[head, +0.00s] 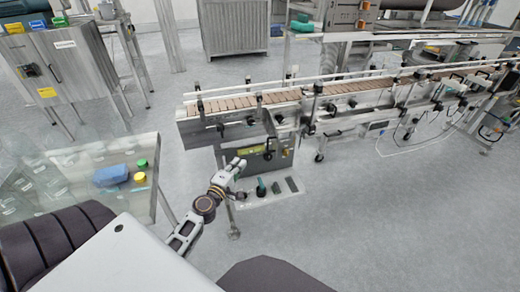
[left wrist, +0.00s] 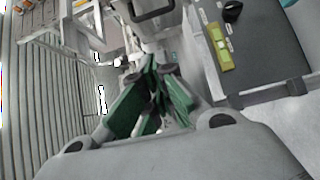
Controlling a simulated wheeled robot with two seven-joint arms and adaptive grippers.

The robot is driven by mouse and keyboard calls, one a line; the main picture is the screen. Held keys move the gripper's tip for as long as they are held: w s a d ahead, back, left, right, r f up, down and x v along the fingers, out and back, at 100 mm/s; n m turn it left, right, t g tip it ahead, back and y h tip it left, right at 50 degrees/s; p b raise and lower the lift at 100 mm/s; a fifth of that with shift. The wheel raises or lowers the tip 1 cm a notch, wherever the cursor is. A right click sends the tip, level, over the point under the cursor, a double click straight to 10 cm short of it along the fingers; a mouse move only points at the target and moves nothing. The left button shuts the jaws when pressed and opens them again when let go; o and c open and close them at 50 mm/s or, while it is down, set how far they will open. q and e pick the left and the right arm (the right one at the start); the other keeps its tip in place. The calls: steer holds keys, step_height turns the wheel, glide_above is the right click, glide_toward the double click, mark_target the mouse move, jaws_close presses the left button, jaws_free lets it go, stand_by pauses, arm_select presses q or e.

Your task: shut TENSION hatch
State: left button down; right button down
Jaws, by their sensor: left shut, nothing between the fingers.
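A grey cabinet (head: 284,160) under the near end of the conveyor carries a yellow-green label (head: 252,150). In the left wrist view a dark grey panel (left wrist: 262,52) with a yellow-green label (left wrist: 221,46) and a black knob (left wrist: 232,11) fills the upper right. I cannot read the word TENSION, so I cannot tell for sure which part is the hatch or how far it stands open. My left gripper (head: 239,163) is in front of the cabinet, just below the label. Its green-padded fingers (left wrist: 152,65) are shut and empty, left of the panel.
The conveyor (head: 290,97) runs to the back right. A glass-topped table (head: 110,150) at left holds jars, a blue cloth-like item (head: 110,175) and coloured caps. The floor at right is clear.

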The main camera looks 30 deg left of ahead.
arm_select(q)
steer(key=shift+w, duration=0.1)
